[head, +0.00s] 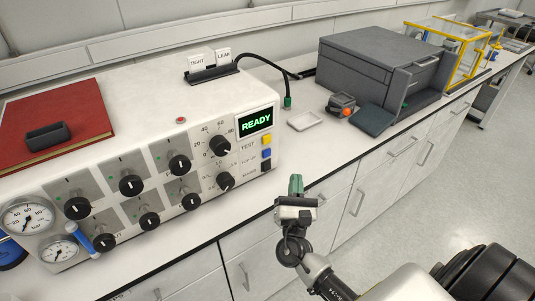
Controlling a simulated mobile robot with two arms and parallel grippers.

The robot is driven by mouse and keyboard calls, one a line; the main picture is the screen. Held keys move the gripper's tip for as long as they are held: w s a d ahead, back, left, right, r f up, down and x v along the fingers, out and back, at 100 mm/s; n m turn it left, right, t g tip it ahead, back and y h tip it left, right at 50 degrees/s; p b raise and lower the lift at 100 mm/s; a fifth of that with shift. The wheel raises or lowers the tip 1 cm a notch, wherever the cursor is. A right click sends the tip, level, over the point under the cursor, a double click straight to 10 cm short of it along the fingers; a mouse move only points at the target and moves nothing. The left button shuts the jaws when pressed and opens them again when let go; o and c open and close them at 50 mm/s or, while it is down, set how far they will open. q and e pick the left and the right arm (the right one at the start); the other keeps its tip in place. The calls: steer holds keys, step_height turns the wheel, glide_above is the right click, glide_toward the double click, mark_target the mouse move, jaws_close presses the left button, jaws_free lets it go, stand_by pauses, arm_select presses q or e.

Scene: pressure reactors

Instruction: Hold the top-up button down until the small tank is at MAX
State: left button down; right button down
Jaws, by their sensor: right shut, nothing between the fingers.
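The white control console (150,95) stands on the bench at the left. Its front right edge carries a yellow button (266,140), a blue button (266,153) and a black button (266,166) in a column. Small labels sit left of them; the middle one seems to read TOP UP, beside the blue button. My right gripper (296,186) has green fingertips, is shut and empty, and is in front of the bench, below and right of the buttons, apart from them. I cannot make out a small tank or a MAX mark. My left gripper is out of view.
A green READY display (256,123) is above the buttons. Knobs and two gauges (27,217) fill the console front. A white tray (304,121), a dark device (342,104) and a grey box (370,65) stand to the right. The floor at right is clear.

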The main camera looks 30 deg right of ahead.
mark_target(267, 153)
steer(key=w, duration=0.2)
steer(key=w+b, duration=0.1)
steer(key=w, duration=0.2)
steer(key=w+b, duration=0.1)
steer(key=w, duration=0.1)
steer(key=shift+w+a+f, duration=0.15)
steer(key=shift+w+a, duration=0.1)
steer(key=shift+w, duration=0.05)
steer(key=shift+w+a+b, duration=0.1)
steer(key=shift+w+b, duration=0.25)
steer(key=shift+w, duration=0.3)
stand_by(1.3)
steer(key=shift+w+b, duration=0.25)
steer(key=shift+b, duration=0.1)
steer(key=shift+w, duration=0.15)
